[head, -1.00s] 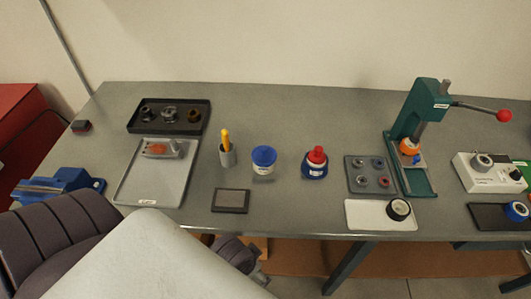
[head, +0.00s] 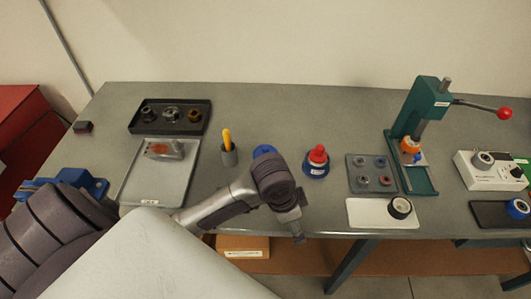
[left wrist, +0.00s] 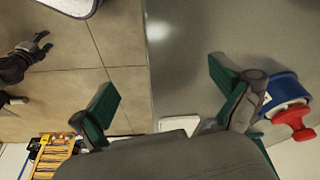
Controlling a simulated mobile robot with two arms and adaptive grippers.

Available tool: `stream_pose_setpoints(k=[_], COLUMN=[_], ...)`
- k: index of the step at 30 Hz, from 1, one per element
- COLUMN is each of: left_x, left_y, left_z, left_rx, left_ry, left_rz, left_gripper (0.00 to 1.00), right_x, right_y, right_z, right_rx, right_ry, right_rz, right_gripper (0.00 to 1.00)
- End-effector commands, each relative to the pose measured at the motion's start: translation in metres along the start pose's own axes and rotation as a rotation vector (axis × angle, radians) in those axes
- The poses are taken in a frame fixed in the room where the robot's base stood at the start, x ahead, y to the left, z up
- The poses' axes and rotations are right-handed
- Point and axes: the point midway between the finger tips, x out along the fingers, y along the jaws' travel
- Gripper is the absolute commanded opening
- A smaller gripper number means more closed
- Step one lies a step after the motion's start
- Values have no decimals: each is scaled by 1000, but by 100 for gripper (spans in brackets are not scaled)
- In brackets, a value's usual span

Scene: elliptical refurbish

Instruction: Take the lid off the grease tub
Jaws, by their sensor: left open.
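A cup with a yellow tool (head: 229,154) stands left. A grey parts tray (head: 351,186) and green press (head: 428,175) are further right.

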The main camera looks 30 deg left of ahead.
Motion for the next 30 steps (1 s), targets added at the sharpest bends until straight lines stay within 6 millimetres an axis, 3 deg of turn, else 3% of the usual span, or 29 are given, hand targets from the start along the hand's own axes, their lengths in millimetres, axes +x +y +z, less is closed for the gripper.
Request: stream_pose_setpoints(k=[1, 3, 9, 12, 17, 21, 30], left_x=[-10, -24, -94, -130, -165, -162, -108], left_y=[-27, -59, -149, -180, -203, -208, -208], left_z=[-14, -24, -36, -36, -33, -29, -13], left_rx=[58, 118, 151, 126, 95, 86, 87], left_ry=[-32, -92, -233, -267, -284, -288, -288], left_rz=[-18, -19, -24, -18, -4, 5, 5], left_gripper=[100, 100, 100, 100, 100, 100, 100], right_x=[0, 0, 0, 0, 0, -3, -12], right_y=[-3, -5, -7, -6, -4, -1, 2], right_z=[0, 1, 1, 1, 1, 2, 1], right_rx=[1, 1, 1, 1, 0, 0, 0], right_ry=[0, -1, -1, -1, -2, -3, -3], right_rz=[-3, -6, -8, -8, -5, -2, 3], right_gripper=[53, 53, 53, 53, 53, 53, 53])
